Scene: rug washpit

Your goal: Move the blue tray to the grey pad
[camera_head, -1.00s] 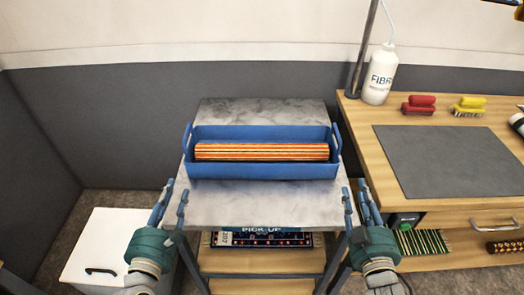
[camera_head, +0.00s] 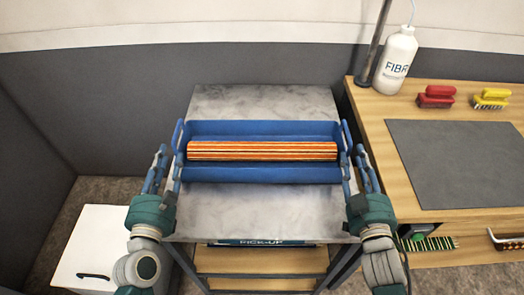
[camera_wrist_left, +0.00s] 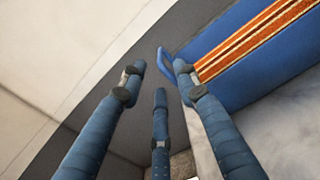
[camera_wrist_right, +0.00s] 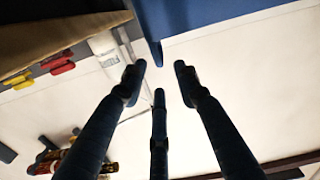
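The blue tray (camera_head: 262,174) sits on a marbled grey table top and holds a striped orange roll. It has a raised handle at each end. My left gripper (camera_head: 163,160) is open beside the left handle (camera_head: 178,136); in the left wrist view that handle (camera_wrist_left: 168,60) is just beyond the spread fingertips (camera_wrist_left: 158,75). My right gripper (camera_head: 356,158) is open beside the right handle (camera_head: 347,136); in the right wrist view the handle's edge (camera_wrist_right: 157,54) shows ahead, between the open fingers (camera_wrist_right: 160,78). The grey pad (camera_head: 455,160) lies bare on the wooden bench at right.
The wooden bench (camera_head: 395,180) stands right of the table, with a small gap. A white bottle (camera_head: 396,62), a red brush (camera_head: 435,96) and a yellow brush (camera_head: 490,98) stand behind the pad. A white box (camera_head: 100,240) is at lower left.

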